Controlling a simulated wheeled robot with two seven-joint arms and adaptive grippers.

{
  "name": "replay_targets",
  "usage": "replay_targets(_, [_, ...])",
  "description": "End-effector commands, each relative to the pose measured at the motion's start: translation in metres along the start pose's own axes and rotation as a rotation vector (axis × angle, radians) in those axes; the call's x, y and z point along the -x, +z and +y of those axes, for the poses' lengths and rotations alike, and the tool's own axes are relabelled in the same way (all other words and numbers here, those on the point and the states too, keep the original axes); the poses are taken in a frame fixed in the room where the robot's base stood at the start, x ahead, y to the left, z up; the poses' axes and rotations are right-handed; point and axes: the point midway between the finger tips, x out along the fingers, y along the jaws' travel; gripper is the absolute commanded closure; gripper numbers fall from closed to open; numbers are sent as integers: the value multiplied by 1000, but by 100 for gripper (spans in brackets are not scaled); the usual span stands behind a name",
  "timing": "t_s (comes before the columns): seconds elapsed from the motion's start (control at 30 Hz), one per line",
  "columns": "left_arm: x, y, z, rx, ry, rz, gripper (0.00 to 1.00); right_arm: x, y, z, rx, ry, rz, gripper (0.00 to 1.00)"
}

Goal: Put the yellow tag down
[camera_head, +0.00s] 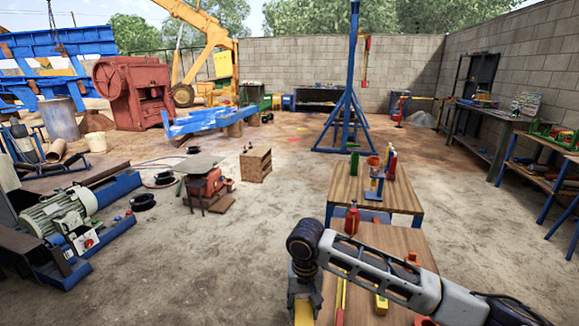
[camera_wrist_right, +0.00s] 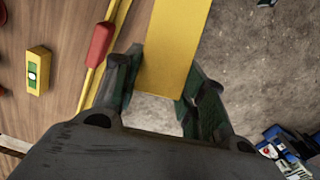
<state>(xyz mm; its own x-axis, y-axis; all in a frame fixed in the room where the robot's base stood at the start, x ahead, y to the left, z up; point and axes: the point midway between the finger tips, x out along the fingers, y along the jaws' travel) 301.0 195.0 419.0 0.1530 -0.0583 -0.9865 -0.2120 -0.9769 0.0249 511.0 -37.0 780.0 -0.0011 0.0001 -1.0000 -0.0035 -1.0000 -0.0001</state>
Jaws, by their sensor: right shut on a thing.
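The yellow tag (camera_wrist_right: 178,50) is a flat yellow plate between the two fingers of my right gripper (camera_wrist_right: 160,95), which is shut on it. In the right wrist view it runs up out of the frame, over the edge of the wooden table (camera_wrist_right: 60,25) and the concrete floor. In the head view a small part of the yellow tag (camera_head: 304,312) shows under my right gripper (camera_head: 304,297), at the near left edge of the near wooden table (camera_head: 400,312). The tag's far end is hidden. My left gripper is not in view.
A yellow bar with a red sleeve (camera_wrist_right: 101,42) and a yellow box (camera_wrist_right: 38,71) lie on the near table. A red bottle (camera_head: 351,218) stands at its back. A second wooden table (camera_head: 345,188) with bottles stands beyond. Open floor (camera_head: 245,245) lies left.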

Motion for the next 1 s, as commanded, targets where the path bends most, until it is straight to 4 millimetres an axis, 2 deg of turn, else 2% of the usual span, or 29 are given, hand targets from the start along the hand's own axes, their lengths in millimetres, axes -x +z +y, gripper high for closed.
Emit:
replay_targets(0.1, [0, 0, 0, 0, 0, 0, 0, 10, 4, 10, 23, 2, 3, 80])
replay_targets(0.33, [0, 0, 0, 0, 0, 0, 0, 25, -11, 32, 5, 1, 1, 80])
replay_targets(0.53, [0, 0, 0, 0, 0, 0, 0, 30, -16, 33, 3, 0, 0, 80])
replay_targets(1.0, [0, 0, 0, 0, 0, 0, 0, 30, -15, 32, 4, -1, -1, 80])
